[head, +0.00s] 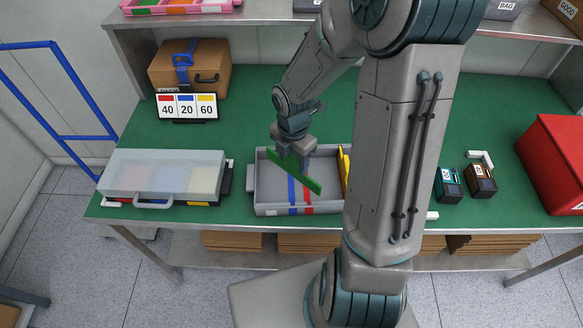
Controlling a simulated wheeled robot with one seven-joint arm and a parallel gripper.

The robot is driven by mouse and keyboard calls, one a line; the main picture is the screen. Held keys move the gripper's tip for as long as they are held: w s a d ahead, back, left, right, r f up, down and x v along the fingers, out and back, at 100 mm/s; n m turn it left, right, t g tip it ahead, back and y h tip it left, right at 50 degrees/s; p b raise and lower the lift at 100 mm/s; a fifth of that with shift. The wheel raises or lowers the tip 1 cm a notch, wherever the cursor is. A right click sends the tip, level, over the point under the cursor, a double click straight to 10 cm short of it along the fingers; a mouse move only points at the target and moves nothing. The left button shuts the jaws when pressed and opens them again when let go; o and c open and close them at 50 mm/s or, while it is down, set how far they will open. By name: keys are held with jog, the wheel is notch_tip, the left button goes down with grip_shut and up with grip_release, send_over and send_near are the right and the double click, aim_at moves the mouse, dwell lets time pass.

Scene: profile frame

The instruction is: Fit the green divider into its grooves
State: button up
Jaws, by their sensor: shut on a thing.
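The green divider (306,180) is a flat bar held in my gripper (292,158), which is shut on it. The divider slants down to the right above the grey tray (263,199), apart from its walls as far as I can tell. A blue strip (292,195) and a red strip (308,200) run front to back in the tray's middle. A yellow piece (344,165) stands at the tray's right, partly hidden by my arm. The grooves are too small to make out, and my arm hides the tray's right end.
A clear-lidded case (160,175) lies left of the tray. A card reading 40, 20, 60 (187,106) stands behind it, before a brown case (190,68). Small dark boxes (481,179) and a red bin (555,160) are at right. The green bench top (480,110) is clear at back right.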

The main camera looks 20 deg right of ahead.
aim_at(291, 174)
jog(key=shift+w+a+f, duration=0.15)
jog(key=shift+w+f, duration=0.15)
jog(key=shift+f, duration=1.9)
jog(key=shift+f+b, duration=0.2)
jog(key=shift+b, duration=0.15)
jog(key=o, duration=1.1)
jog(key=shift+c, duration=0.2)
